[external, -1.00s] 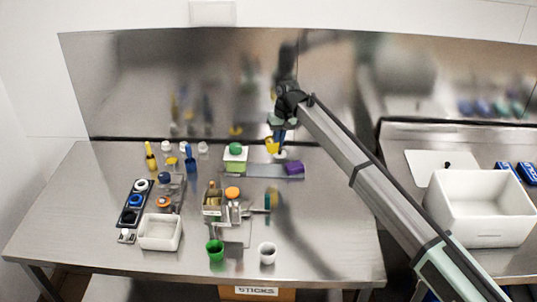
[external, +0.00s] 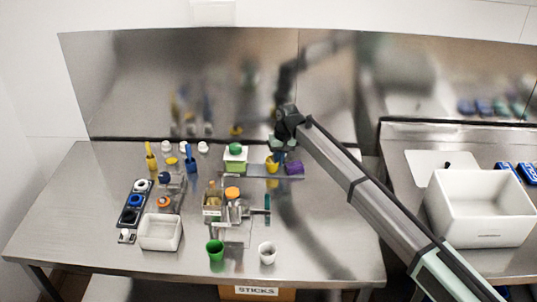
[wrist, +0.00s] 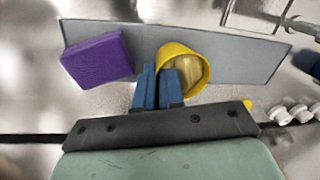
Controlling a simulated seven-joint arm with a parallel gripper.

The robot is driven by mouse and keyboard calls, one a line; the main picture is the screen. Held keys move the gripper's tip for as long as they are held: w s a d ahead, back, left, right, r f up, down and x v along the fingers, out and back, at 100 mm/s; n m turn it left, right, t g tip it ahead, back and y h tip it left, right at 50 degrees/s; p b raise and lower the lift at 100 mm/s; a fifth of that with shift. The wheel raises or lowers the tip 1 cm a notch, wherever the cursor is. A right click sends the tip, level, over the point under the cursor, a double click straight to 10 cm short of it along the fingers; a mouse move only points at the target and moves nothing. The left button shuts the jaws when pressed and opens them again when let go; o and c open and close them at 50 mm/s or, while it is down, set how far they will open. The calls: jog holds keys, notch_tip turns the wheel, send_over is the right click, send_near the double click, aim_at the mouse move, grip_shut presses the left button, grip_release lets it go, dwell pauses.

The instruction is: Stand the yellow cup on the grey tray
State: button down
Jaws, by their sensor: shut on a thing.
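The yellow cup (external: 271,166) is at the grey tray (external: 256,172), between the green-lidded box and the purple block. My gripper (external: 279,157) is above and beside it. In the wrist view, my gripper's blue fingers (wrist: 158,88) are shut at the near left rim of the yellow cup (wrist: 203,67), whose open mouth shows. The grey tray (wrist: 245,52) is behind and under the cup in that view. The cup looks roughly upright, slightly tilted at most. I cannot tell whether its base touches the tray.
A purple block (external: 294,168) lies at the tray's right end, close to the cup. The table is clear to the front right.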

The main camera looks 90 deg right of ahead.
jog(key=c, duration=1.5)
grip_release()
jog(key=shift+f, duration=0.1)
jog(key=r, duration=0.4)
jog(key=s+r, duration=0.1)
jog(key=r, duration=0.7)
jog(key=shift+s+d+r, duration=0.1)
jog(key=shift+s+d, duration=0.15)
jog(key=shift+s, duration=0.15)
